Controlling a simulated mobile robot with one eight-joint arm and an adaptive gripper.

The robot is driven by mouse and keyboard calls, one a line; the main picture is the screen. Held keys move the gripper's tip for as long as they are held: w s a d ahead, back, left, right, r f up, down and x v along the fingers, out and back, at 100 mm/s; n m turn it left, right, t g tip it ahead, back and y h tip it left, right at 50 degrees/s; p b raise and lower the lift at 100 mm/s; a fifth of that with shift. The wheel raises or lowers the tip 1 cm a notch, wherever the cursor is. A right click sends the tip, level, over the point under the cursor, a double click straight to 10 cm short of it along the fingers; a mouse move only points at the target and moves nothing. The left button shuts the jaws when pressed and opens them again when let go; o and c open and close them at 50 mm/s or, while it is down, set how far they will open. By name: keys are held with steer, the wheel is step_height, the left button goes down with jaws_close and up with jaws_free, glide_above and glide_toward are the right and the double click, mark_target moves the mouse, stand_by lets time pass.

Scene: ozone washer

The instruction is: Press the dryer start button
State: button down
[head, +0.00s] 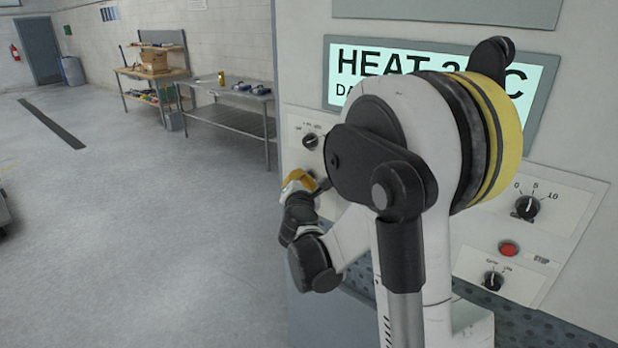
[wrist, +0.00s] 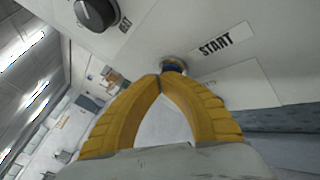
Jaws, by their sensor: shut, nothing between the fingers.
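The start button (wrist: 174,65) shows in the wrist view as a small round button with a metallic rim and a blue part, beside the black START label (wrist: 216,44) on the pale panel. My gripper (wrist: 160,78) is shut and empty, its yellow fingers meeting at the tips. The tips overlap the button's lower left edge in the picture; I cannot tell whether they touch it. In the head view my gripper (head: 312,184) is at the left part of the machine's front panel, and I cannot make out the start button there.
A black knob (wrist: 97,14) is on the panel near the label. In the head view, a screen (head: 345,62) reading HEAT, a red button (head: 509,248) marked STOP and more knobs (head: 528,207) are on the machine. Open floor (head: 150,220) lies left, with a metal table (head: 232,92) behind.

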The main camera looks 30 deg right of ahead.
steer(key=shift+s+a, duration=0.1)
steer(key=shift+a, duration=0.1)
steer(key=shift+s+a, duration=0.25)
steer(key=shift+a, duration=0.4)
steer(key=shift+s+a+b, duration=0.15)
steer(key=shift+s+a, duration=0.15)
steer(key=shift+a, duration=0.5)
steer(key=shift+s+a+b, duration=0.15)
steer(key=shift+s+a, duration=0.1)
steer(key=shift+a, duration=0.55)
steer(key=shift+s+a+b, duration=0.15)
steer(key=shift+s+a, duration=0.15)
steer(key=shift+a, duration=0.5)
